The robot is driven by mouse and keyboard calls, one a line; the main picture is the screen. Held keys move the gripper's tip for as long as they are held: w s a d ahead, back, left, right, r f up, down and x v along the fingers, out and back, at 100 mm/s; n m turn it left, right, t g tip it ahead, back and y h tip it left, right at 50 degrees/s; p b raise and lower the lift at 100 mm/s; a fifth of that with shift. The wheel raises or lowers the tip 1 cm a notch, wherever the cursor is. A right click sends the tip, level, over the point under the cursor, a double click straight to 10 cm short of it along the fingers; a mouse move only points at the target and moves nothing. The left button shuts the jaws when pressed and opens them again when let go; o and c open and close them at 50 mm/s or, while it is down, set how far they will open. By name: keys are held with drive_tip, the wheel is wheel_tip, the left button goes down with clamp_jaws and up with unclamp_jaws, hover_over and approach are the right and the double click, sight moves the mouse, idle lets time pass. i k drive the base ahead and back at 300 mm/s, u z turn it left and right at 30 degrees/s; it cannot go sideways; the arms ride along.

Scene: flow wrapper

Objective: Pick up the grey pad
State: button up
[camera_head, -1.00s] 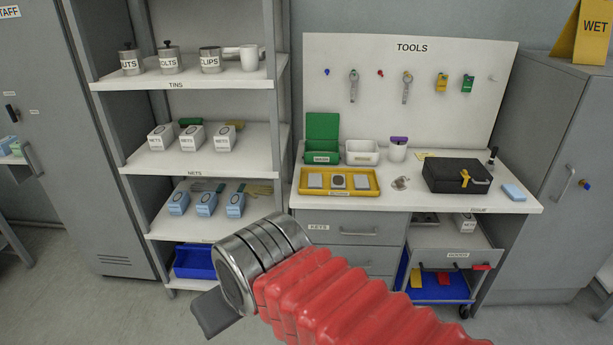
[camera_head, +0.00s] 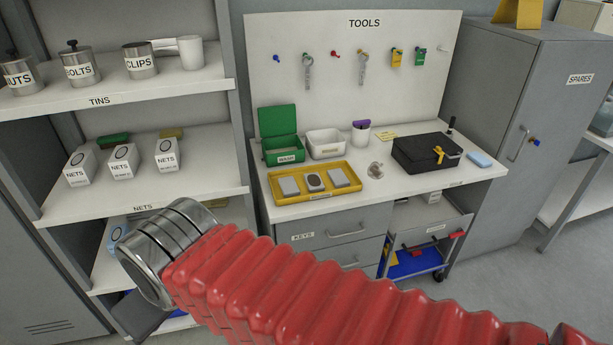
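A yellow tray (camera_head: 350,190) lies on the workbench near its front left. It holds two plain light grey pads, a left one (camera_head: 289,186) and a right one (camera_head: 339,178). Between them is a piece with a dark grey face (camera_head: 315,181). I cannot tell which of these is the task's grey pad. My gripper (camera_head: 150,316) shows only as a dark grey part below the metal end of my red arm, at lower left. It is in front of the shelf, well apart from the tray. Its fingers are mostly hidden.
The bench also bears a green open box (camera_head: 283,150), a white bin (camera_head: 325,143), a cup (camera_head: 361,133), a black case (camera_head: 428,150) and a blue block (camera_head: 480,159). Shelves (camera_head: 145,202) stand left. A grey cabinet (camera_head: 535,90) stands right.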

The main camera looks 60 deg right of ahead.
sight(313, 182)
drive_tip(key=z, duration=0.35)
drive_tip(key=i, duration=0.65)
drive_tip(key=z, duration=0.75)
drive_tip(key=i, duration=0.45)
drive_tip(key=z, duration=0.35)
